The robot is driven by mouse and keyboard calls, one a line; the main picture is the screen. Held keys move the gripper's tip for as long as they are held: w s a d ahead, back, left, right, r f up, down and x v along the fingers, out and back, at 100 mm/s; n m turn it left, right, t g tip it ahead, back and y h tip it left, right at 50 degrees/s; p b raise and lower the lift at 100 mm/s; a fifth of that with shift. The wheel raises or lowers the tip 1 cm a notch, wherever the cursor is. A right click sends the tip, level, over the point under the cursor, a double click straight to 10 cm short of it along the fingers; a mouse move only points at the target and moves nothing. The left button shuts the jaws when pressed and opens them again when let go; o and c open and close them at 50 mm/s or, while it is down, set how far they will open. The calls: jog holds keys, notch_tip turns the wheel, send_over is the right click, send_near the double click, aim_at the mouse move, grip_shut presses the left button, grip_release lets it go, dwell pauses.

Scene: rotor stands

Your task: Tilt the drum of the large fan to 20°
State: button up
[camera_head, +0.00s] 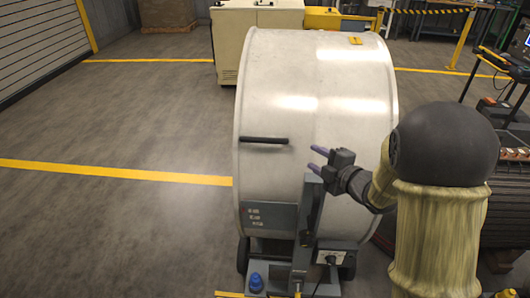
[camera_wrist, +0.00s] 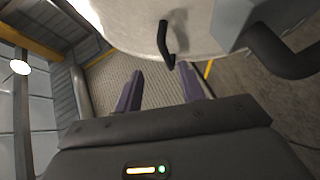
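The large fan's drum (camera_head: 310,90) is a big pale cylinder on a grey stand (camera_head: 268,218); its curved side faces me. A black bar handle (camera_head: 264,140) sticks out on its left half, roughly level. My gripper (camera_head: 312,158) is right of the handle and slightly lower, in front of the drum. In the wrist view, its two purple fingers (camera_wrist: 160,70) are apart with nothing between them. The black handle (camera_wrist: 164,40) shows just beyond the fingertips, apart from them, with the pale drum (camera_wrist: 140,18) behind it. I cannot read the tilt angle.
A blue knob (camera_head: 255,283) and a yellowish post (camera_head: 299,262) are low on the stand's front. A grey upright (camera_head: 310,205) rises just below my gripper. A cream cabinet (camera_head: 250,30) stands behind the drum. The floor to the left is clear, crossed by a yellow line (camera_head: 120,172).

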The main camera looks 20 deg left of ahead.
aim_at(268, 142)
jog(key=a+n, duration=0.1)
jog(key=s+a+n+g+y, duration=0.1)
jog(key=shift+s+a+f+n+y, duration=0.2)
jog(key=shift+a+f+n+y, duration=0.15)
jog(key=shift+a+n+y, duration=0.05)
jog(key=shift+w+a, duration=0.1)
jog(key=p+x, duration=0.1)
jog(key=x, duration=1.6)
jog(key=shift+a+f, duration=0.15)
grip_shut()
